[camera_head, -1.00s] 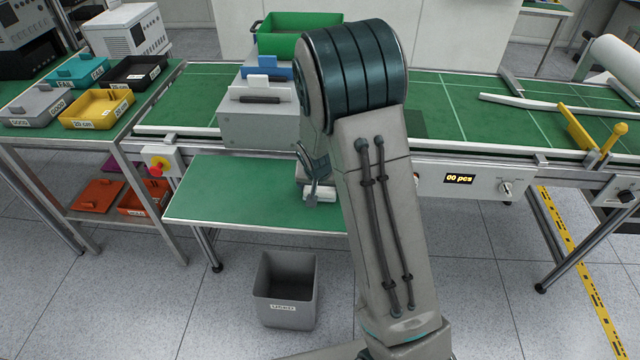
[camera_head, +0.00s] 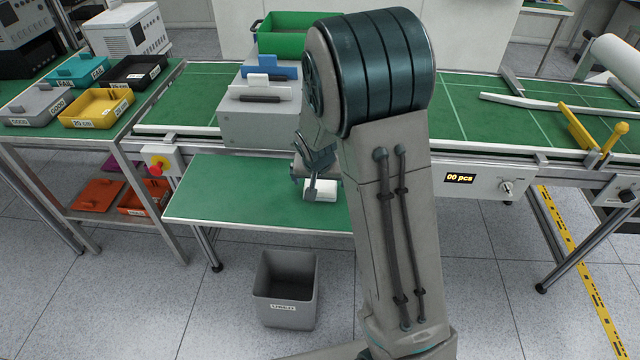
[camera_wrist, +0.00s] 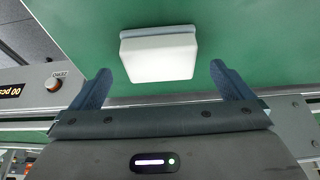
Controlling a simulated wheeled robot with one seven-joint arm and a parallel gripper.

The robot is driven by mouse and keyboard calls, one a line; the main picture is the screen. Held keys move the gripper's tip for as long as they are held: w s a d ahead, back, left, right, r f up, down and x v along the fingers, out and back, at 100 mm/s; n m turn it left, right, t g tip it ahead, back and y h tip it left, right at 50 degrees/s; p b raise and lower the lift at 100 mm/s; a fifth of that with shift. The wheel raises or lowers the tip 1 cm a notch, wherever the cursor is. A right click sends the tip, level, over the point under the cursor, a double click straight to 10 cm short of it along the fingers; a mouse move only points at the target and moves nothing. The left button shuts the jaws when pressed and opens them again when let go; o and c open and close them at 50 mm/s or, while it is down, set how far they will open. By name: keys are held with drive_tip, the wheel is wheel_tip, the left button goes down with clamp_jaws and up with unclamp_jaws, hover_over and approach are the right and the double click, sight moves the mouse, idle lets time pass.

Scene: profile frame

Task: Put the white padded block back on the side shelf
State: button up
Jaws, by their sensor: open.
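The white padded block (camera_wrist: 158,55) lies on the green side shelf (camera_wrist: 265,50) in the wrist view, with a grey strip along its far edge. In the wrist view my gripper (camera_wrist: 155,85) is open. Its two blue fingers stand apart, one to each side of the block's near end. The block appears just beyond the fingertips, and I see no contact.
The grey machine housing (camera_head: 240,125) stands on the bench above the shelf. A grey bin (camera_head: 286,315) is on the floor below. A counter panel (camera_head: 470,181) runs along the bench front at right. The left part of the shelf is clear.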

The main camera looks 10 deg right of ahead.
drive_tip(key=d+v, duration=0.1)
drive_tip(key=v, duration=0.7)
drive_tip(key=s+r+n, duration=0.1)
drive_tip(key=s+r, duration=0.3)
drive_tip(key=s, duration=0.7)
drive_tip(key=s+r+n+g+y, duration=0.1)
drive_tip(key=s+r+n, duration=0.1)
drive_tip(key=s, duration=1)
drive_tip(key=shift+s+d+r+n, duration=0.15)
drive_tip(key=shift+d+r+n, duration=0.15)
drive_tip(key=shift+r, duration=0.6)
